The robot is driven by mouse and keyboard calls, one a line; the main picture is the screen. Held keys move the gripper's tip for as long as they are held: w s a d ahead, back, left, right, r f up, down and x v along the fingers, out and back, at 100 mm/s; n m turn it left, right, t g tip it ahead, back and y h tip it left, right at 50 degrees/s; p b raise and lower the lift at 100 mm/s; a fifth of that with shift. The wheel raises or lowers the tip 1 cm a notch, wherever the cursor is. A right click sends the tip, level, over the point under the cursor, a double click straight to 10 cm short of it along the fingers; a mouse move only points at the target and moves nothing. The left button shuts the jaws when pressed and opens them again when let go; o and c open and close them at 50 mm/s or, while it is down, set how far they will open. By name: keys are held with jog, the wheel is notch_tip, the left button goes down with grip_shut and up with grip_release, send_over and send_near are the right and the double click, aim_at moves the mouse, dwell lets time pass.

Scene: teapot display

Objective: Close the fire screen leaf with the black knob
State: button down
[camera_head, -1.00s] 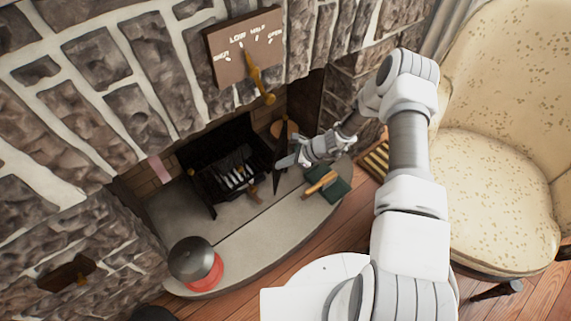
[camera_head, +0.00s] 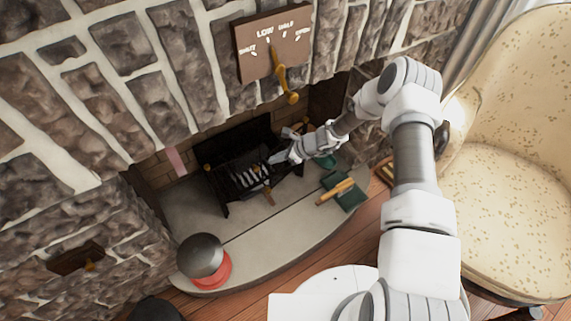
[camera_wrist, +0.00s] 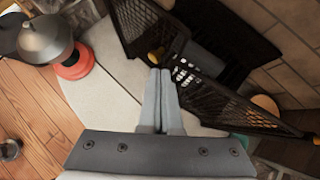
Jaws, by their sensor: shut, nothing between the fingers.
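The fire screen's black mesh shows in front of the fireplace opening (camera_head: 240,130). In the wrist view one leaf (camera_wrist: 142,28) stands on the left with a brass-coloured knob (camera_wrist: 155,57) near my fingertips. The other mesh leaf (camera_wrist: 235,108) runs from beside my fingers toward the lower right. I cannot make out a black knob; it may be hidden or lost against the dark mesh. My gripper (camera_wrist: 160,72) is shut and empty, its fingertips close to the right leaf; I cannot tell whether they touch. In the head view my gripper (camera_head: 272,160) is at the screen's right part.
A grey-and-red round object (camera_head: 203,257) stands on the hearth's left end. A green object with a wooden handle (camera_head: 338,191) lies at the right. A lever plaque (camera_head: 274,42) hangs above. A cream armchair (camera_head: 505,170) is at right.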

jog(key=shift+w+a, duration=0.8)
jog(key=shift+a, duration=0.25)
jog(key=shift+s+d, duration=0.1)
